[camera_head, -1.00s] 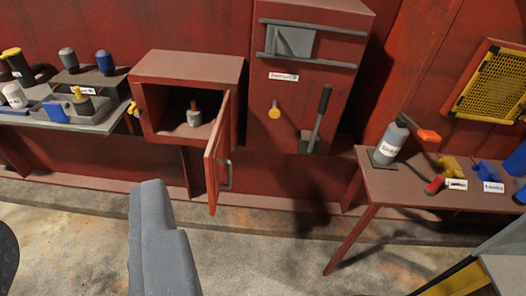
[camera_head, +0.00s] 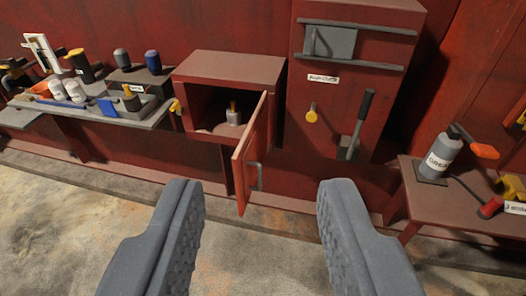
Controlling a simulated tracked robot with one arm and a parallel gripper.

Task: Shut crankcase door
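The crankcase door (camera_head: 250,150) is a red panel hinged on the right side of a red box (camera_head: 228,68). It stands open, swung out towards me, with a grey bar handle (camera_head: 257,176) on its right-hand face. Inside the open box is a small grey item with a yellowish top (camera_head: 234,115). A yellow latch (camera_head: 177,106) sits on the box's left side. My gripper (camera_head: 262,190) is open and empty, its two grey fingers wide apart. In the picture the door's lower end shows between the fingers; the gripper appears apart from it, nearer the camera.
Right of the box, a taller red cabinet (camera_head: 352,22) carries a grey sliding plate, a yellow knob and a lever (camera_head: 358,124). A table (camera_head: 408,176) with a grey can (camera_head: 440,157) stands at right. A shelf (camera_head: 140,120) with bottles is at left. The floor in front is clear.

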